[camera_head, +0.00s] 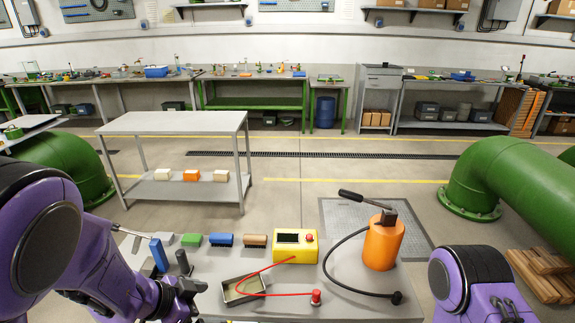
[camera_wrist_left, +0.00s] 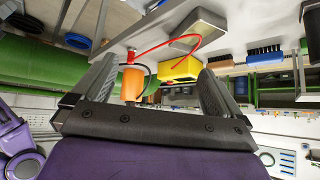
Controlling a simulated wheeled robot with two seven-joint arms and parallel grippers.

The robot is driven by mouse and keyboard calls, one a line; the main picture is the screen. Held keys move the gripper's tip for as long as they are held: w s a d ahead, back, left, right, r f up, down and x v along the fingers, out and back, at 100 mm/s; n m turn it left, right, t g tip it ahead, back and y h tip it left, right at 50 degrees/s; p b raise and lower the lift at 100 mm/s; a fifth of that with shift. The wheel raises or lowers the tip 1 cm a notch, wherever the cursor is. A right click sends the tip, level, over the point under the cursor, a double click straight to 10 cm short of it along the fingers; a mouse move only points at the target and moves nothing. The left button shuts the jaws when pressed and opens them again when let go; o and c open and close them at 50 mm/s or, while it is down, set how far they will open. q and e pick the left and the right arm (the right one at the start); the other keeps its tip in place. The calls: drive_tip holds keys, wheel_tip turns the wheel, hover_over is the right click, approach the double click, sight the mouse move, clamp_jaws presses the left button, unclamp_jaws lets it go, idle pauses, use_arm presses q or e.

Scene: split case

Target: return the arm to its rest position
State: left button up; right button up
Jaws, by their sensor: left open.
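My left gripper (camera_head: 190,288) is low at the left front of the grey workbench (camera_head: 345,298), beside a dark upright post (camera_head: 183,262) and a blue-handled tool (camera_head: 159,254). In the left wrist view its two dark fingers (camera_wrist_left: 155,85) stand wide apart with nothing between them that they grip. That view is turned over; the bench things show beyond the fingers. My right arm (camera_head: 470,285) is at the bottom right; its gripper is outside the picture.
On the bench are a yellow box (camera_head: 296,245), an orange hand pump (camera_head: 382,245) with a black hose, a shallow tray (camera_head: 243,289), a red plug (camera_head: 316,297) on a red cable, and several brushes (camera_head: 221,240). Large green pipes (camera_head: 520,170) flank the bench.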

use_arm(q)
drive_tip(key=s+a+f+n+t+y+b, duration=0.1)
drive_tip(key=s+a+f+n+t+y, duration=0.2)
drive_tip(key=f+n, duration=0.4)
drive_tip(key=s+a+f+n+t+y+b, duration=0.1)
drive_tip(key=s+a+f+n+y+b, duration=0.15)
drive_tip(key=a+f+n, duration=0.45)
drive_tip(key=s+a+f+n+g+y, duration=0.1)
drive_tip(key=s+f+n+g+y, duration=0.1)
drive_tip(key=s+f, duration=0.4)
drive_tip(key=s+a+f+n+g+y, duration=0.1)
drive_tip(key=s+f, duration=0.5)
drive_tip(key=s, duration=0.6)
drive_tip(key=g+y, duration=0.1)
drive_tip(key=g, duration=0.1)
drive_tip(key=shift+f+n+g+b, duration=0.3)
drive_tip(key=shift+n+g+b, duration=0.1)
drive_tip(key=shift+s+y, duration=0.1)
drive_tip(key=shift+y, duration=0.15)
